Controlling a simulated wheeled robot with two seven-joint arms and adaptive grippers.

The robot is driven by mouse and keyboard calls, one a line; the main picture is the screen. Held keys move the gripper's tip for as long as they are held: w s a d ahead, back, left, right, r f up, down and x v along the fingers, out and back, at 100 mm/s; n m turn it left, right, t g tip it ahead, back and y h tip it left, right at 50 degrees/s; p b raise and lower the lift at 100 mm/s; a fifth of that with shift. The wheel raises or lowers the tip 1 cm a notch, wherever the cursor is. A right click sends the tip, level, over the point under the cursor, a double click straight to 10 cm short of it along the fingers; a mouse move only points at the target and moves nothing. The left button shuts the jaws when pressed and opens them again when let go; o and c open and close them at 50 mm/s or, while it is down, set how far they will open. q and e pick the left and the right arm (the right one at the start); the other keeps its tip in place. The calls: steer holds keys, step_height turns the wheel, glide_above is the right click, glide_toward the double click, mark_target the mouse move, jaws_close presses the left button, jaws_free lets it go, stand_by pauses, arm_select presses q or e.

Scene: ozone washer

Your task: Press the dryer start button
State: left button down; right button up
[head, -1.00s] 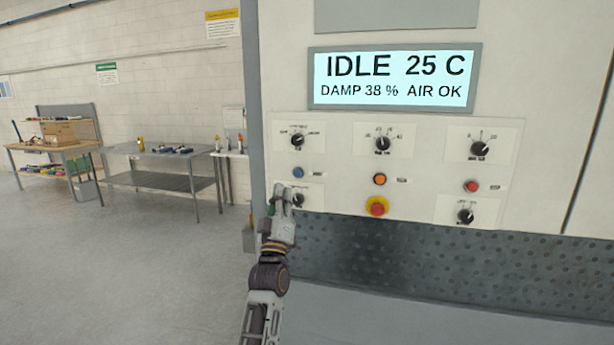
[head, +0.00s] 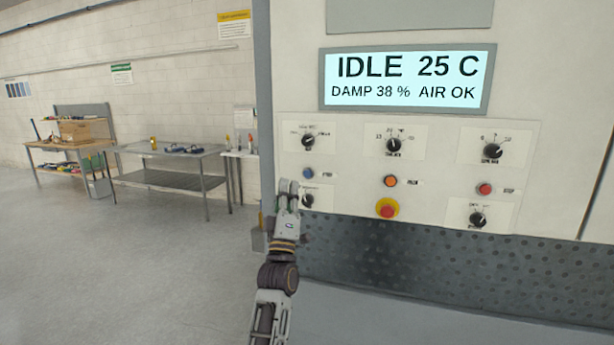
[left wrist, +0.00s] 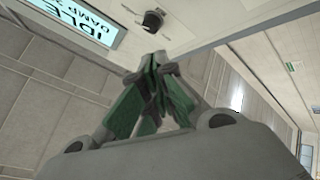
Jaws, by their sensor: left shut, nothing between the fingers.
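The control panel (head: 440,160) carries a blue button (head: 308,173), an orange button (head: 390,181) and a red button (head: 485,189). Their small labels are too blurred to read surely. A red mushroom button on a yellow collar (head: 387,208) sits below the orange one. My left gripper (head: 288,184) is shut and empty, left of and slightly below the blue button in the picture. Whether it touches the panel cannot be told. In the left wrist view its closed fingertips (left wrist: 158,58) point toward the panel, below a black knob (left wrist: 153,20). My right gripper is out of view.
The display (head: 406,80) reads IDLE 25 C, DAMP 38 %, AIR OK. Several black knobs surround the buttons, one (head: 307,201) close beside my left gripper. A dark perforated strip (head: 440,255) lies below the panel. Metal tables (head: 175,178) stand far left, with open floor before them.

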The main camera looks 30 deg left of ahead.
arm_select(q)
steer(key=shift+w, duration=0.15)
steer(key=shift+w+a+b, duration=0.15)
steer(key=shift+w+a, duration=0.2)
steer(key=shift+w, duration=1)
steer(key=shift+w+a+b, duration=0.15)
steer(key=shift+w+a, duration=0.15)
steer(key=shift+w, duration=1.1)
steer(key=shift+w+a+b, duration=0.15)
steer(key=shift+w+a, duration=0.2)
steer(key=shift+w, duration=1)
steer(key=shift+w+a, duration=0.2)
steer(key=shift+w, duration=0.7)
steer(key=shift+s, duration=0.15)
steer(key=shift+s+d, duration=0.2)
steer(key=shift+s, duration=0.55)
stand_by(0.4)
steer(key=shift+s+d+p, duration=0.1)
steer(key=shift+s+d, duration=0.1)
steer(key=shift+s, duration=0.6)
steer(key=shift+s+d+p, duration=0.15)
steer(key=shift+s+d, duration=0.05)
steer(key=shift+s, duration=0.65)
steer(key=shift+s+d+p, duration=0.1)
steer(key=shift+s+d, duration=0.1)
steer(key=shift+s, duration=0.6)
